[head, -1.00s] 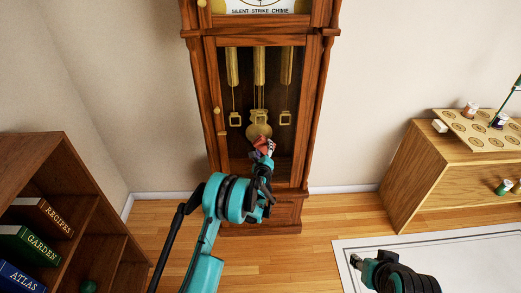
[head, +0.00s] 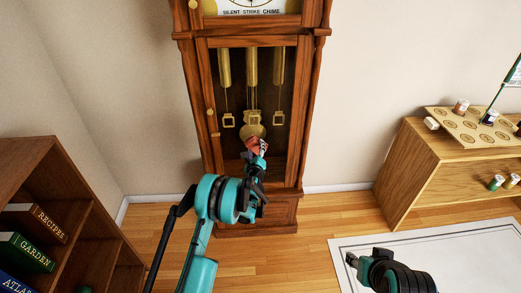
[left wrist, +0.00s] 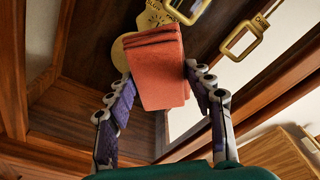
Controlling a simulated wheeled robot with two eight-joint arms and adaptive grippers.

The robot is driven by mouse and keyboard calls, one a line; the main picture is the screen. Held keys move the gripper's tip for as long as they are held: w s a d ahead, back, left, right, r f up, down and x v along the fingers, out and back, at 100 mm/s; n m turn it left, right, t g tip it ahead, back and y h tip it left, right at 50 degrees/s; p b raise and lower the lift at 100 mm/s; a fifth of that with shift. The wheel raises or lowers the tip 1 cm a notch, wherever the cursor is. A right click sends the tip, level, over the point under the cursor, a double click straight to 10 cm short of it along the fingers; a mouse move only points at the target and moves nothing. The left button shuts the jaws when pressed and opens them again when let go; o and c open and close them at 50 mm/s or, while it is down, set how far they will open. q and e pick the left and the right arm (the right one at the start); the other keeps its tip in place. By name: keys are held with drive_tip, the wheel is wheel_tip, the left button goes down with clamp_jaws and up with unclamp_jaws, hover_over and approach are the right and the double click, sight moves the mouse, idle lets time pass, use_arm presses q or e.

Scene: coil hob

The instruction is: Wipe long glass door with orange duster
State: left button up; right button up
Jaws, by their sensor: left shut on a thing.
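The long glass door (head: 287,155) is the front of a tall wooden clock, with brass weights and a pendulum behind it. My left gripper (head: 258,158) is in front of the lower part of the door, near the pendulum bob. It is shut on the orange duster (head: 257,145), a folded cloth. In the left wrist view the duster (left wrist: 158,68) sits between the two fingers of the left gripper (left wrist: 158,85). Whether the cloth touches the glass I cannot tell. My right gripper (head: 357,264) is low at the right, over the rug; its fingers are too small to read.
A bookshelf (head: 40,150) with several books stands at the left. A wooden cabinet (head: 405,170) at the right carries a board (head: 470,127) with small jars. A pale rug (head: 450,240) lies on the floor. The floor before the clock is clear.

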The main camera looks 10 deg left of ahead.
use_arm(q)
drive_tip(key=shift+s+a, duration=0.2)
drive_tip(key=shift+a, duration=0.5)
drive_tip(key=shift+s+a, duration=0.2)
drive_tip(key=shift+a, duration=0.5)
drive_tip(key=shift+s+a, duration=0.2)
drive_tip(key=shift+a, duration=0.5)
drive_tip(key=shift+d+r, duration=0.1)
drive_tip(key=w+d, duration=0.2)
drive_tip(key=d, duration=0.5)
drive_tip(key=shift+w+d, duration=0.15)
drive_tip(key=shift+w, duration=0.05)
drive_tip(key=s+a, duration=0.2)
drive_tip(key=a, duration=0.5)
drive_tip(key=shift+s+a, duration=0.2)
drive_tip(key=shift+s, duration=0.05)
drive_tip(key=v, duration=0.6)
drive_tip(key=shift+d+f, duration=0.35)
